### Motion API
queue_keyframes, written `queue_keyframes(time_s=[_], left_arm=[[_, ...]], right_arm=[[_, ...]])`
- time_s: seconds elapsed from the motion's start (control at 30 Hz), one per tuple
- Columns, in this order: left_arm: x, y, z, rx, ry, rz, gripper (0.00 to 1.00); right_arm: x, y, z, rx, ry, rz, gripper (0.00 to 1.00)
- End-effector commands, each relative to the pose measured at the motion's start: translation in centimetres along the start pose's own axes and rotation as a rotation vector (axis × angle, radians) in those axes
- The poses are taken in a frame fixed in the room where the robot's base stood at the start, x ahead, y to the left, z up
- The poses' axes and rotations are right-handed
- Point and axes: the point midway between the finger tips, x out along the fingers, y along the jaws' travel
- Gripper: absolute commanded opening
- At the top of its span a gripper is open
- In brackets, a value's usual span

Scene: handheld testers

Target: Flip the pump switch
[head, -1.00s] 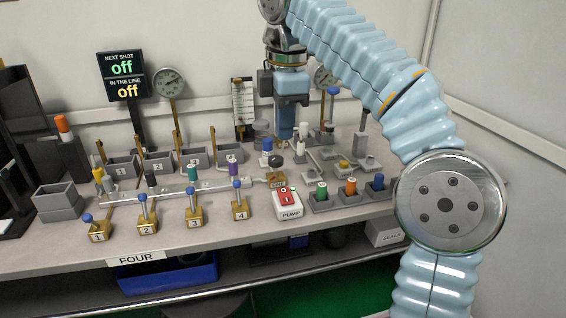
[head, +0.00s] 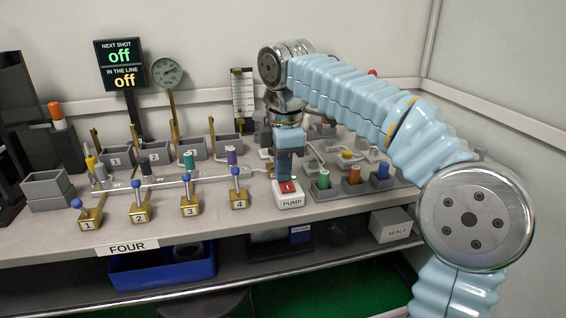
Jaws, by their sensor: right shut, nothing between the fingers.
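The pump switch (head: 289,199) is a white box labelled PUMP with a red rocker on top. It stands near the front edge of the bench, right of the brass valve numbered 4. My right gripper (head: 284,179) points straight down with its shut fingertips at the back of the red rocker. The fingers hide part of the rocker, and I cannot tell whether they touch it or which way it is tipped. My left gripper is not in view.
Several brass valves with blue knobs, such as valve 4 (head: 239,200), stand left of the switch. Coloured plugs in grey holders, such as the green one (head: 323,180), stand close on its right. A display (head: 121,65) reads off twice. The bench front (head: 180,233) is clear.

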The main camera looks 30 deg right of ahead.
Motion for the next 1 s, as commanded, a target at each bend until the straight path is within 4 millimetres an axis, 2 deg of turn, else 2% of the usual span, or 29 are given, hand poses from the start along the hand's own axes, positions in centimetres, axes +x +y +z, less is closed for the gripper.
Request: queue_keyframes(time_s=[0.23,0.37,0.43,0.67,1.0], left_arm=[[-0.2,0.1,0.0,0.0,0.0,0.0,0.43],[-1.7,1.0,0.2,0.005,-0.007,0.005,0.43],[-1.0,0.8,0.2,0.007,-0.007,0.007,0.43],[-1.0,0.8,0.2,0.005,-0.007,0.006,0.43],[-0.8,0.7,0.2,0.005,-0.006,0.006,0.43]], right_arm=[[-0.1,0.0,0.0,0.0,0.0,-0.003,0.0],[-0.3,0.3,0.1,0.001,-0.003,-0.045,0.0],[0.4,0.2,0.1,0.001,-0.002,-0.044,0.0],[0.4,0.1,0.0,0.0,-0.002,-0.044,0.0],[-0.1,-1.2,0.0,-0.001,-0.001,-0.045,0.0]])
